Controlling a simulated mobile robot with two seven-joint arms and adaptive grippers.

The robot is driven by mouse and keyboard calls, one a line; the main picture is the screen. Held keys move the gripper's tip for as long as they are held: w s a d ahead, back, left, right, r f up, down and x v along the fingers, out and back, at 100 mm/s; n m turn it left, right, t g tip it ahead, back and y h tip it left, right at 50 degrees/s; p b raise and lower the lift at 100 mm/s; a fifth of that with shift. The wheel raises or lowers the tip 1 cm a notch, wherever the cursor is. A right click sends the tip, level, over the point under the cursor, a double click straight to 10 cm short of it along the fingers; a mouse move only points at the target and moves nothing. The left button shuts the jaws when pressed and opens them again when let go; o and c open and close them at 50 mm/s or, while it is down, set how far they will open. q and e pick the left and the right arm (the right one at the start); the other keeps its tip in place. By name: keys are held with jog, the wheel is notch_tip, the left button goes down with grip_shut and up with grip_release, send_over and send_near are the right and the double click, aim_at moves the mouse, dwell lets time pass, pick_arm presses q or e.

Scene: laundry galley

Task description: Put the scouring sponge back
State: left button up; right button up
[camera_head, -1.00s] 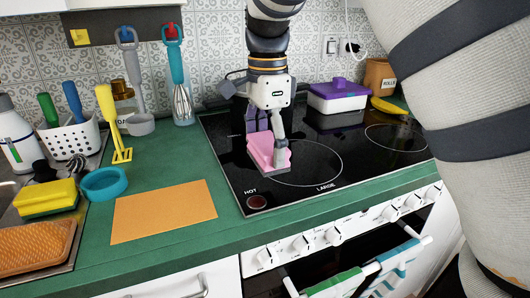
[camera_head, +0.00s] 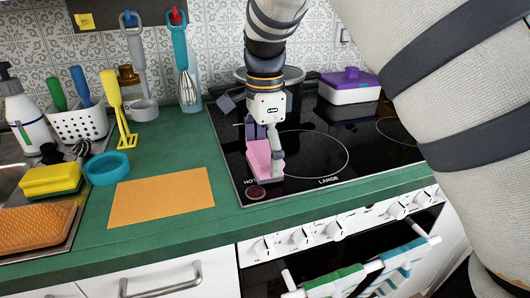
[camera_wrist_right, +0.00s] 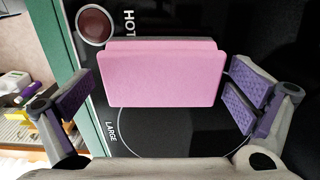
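The scouring sponge is a pink block (camera_head: 262,160) with a thin grey layer, at the front left of the black hob. It lies flat close to the HOT mark, with its pink face up. My right gripper (camera_head: 270,143) is over it, fingers down. In the right wrist view the sponge (camera_wrist_right: 160,75) lies between the spread fingers (camera_wrist_right: 160,88). Dark hob shows between the sponge and the left finger; the right fingertip is at or very near its edge. My left gripper is not in view.
A yellow-green sponge (camera_head: 50,180) and an orange one (camera_head: 35,226) are at the sink. A teal ring (camera_head: 107,168) and an orange mat (camera_head: 160,196) lie on the green counter (camera_head: 165,150). A pot (camera_head: 292,77) and a purple-lidded box (camera_head: 348,86) stand behind the gripper.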

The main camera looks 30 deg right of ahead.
aim_at(268, 151)
jog(key=shift+w+f, duration=0.1)
jog(key=shift+f, duration=0.25)
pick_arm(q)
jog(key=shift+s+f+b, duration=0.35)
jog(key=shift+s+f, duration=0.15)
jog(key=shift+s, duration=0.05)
pick_arm(e)
notch_tip(268, 151, up, 12)
jog(key=shift+d+r, duration=0.2)
jog(key=shift+d, duration=0.15)
jog(key=shift+s, duration=0.2)
